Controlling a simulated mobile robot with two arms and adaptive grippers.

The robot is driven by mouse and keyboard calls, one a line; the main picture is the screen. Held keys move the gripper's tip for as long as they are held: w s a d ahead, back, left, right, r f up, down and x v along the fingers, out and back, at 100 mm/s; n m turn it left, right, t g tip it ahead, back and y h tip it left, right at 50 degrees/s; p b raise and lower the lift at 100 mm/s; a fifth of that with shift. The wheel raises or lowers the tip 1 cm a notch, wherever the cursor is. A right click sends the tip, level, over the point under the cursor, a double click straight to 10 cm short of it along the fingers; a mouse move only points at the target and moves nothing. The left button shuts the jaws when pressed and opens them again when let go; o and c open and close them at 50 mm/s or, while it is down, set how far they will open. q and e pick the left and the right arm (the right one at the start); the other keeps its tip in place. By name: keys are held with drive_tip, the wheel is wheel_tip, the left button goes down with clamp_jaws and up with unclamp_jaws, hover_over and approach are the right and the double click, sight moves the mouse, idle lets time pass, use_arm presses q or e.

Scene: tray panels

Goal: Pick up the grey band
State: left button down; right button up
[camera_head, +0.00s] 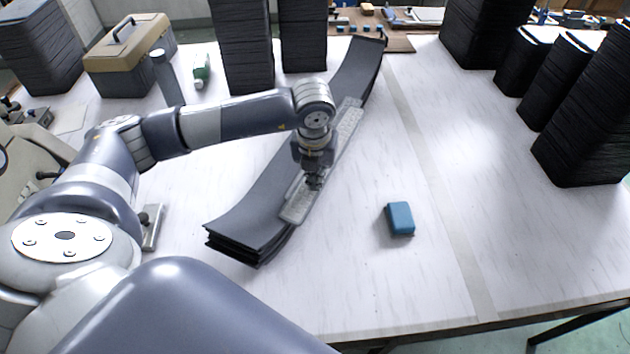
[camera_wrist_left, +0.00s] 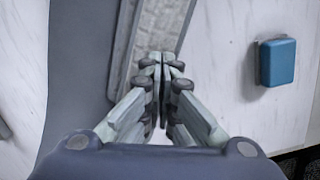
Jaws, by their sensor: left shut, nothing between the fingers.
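The grey band (camera_head: 347,130) is a long, light grey, speckled strip lying slantwise along the right edge of a curved stack of dark grey panels (camera_head: 250,212). In the left wrist view the band (camera_wrist_left: 160,25) runs up from just beyond the fingertips, with the dark panel (camera_wrist_left: 82,70) to its left. My left gripper (camera_head: 314,184) points down over the band's nearer half and hides part of it. In the wrist view the left gripper's fingertips (camera_wrist_left: 162,60) are together with nothing between them. I cannot tell whether they touch the band. My right gripper is not in view.
A blue block (camera_head: 400,218) lies on the white table right of the band. Tall black stacks (camera_head: 590,120) stand at the right, others (camera_head: 243,45) behind. A toolbox (camera_head: 128,58) and a green-and-white bottle (camera_head: 202,72) are at the back left. The table's front right is clear.

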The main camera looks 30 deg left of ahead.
use_arm(q)
drive_tip(key=c, duration=2.4)
unclamp_jaws()
drive_tip(key=shift+s, duration=0.3)
drive_tip(key=c, duration=1.9)
unclamp_jaws()
drive_tip(key=shift+r, duration=0.1)
drive_tip(key=o, duration=1.3)
drive_tip(key=w+r, duration=0.1)
drive_tip(key=r, duration=0.2)
drive_tip(key=w+a+r+m+g+p, duration=0.1)
drive_tip(key=w+r, duration=0.1)
drive_tip(key=w+r+m+p, duration=0.1)
drive_tip(key=r, duration=0.2)
drive_tip(key=shift+w+a+r, duration=0.35)
drive_tip(key=shift+c, duration=0.2)
drive_tip(key=shift+g+h, duration=0.3)
wheel_tip(320, 180, down, 5)
drive_tip(key=shift+a+f+p, duration=0.1)
drive_tip(key=shift+f+p, duration=0.05)
drive_tip(key=shift+p, duration=0.7)
drive_tip(key=shift+f, duration=0.25)
wheel_tip(320, 180, down, 4)
drive_tip(key=shift+r+p, duration=0.25)
drive_tip(key=shift+p, duration=0.85)
drive_tip(key=shift+f, duration=0.55)
